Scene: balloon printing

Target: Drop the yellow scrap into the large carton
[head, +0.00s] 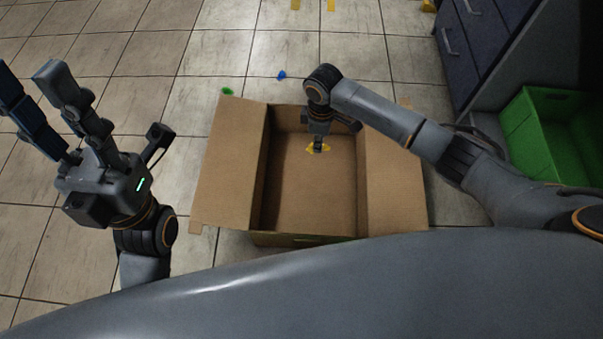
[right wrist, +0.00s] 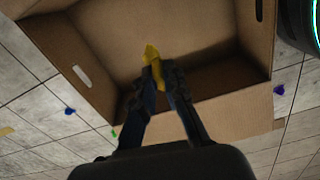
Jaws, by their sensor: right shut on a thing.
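The large carton (head: 232,160) stands open on the floor in the middle of the head view, flaps spread to the sides. Its wall and a hand hole show in the right wrist view (right wrist: 78,52). My right gripper (head: 318,149) points down over the carton's opening near its far side. It is shut on the yellow scrap (head: 311,149), which sticks out past the fingertips in the right wrist view (right wrist: 151,54). The carton's bottom looks empty. My left gripper (head: 36,88) is raised at the left, fingers apart and empty, away from the carton.
A green scrap (head: 227,91) and a blue scrap (head: 282,75) lie on the tiled floor beyond the carton. A green crate (head: 533,140) stands at the right beside a dark drawer cabinet (head: 482,45). Yellow marks show at the far floor. Floor at the left is clear.

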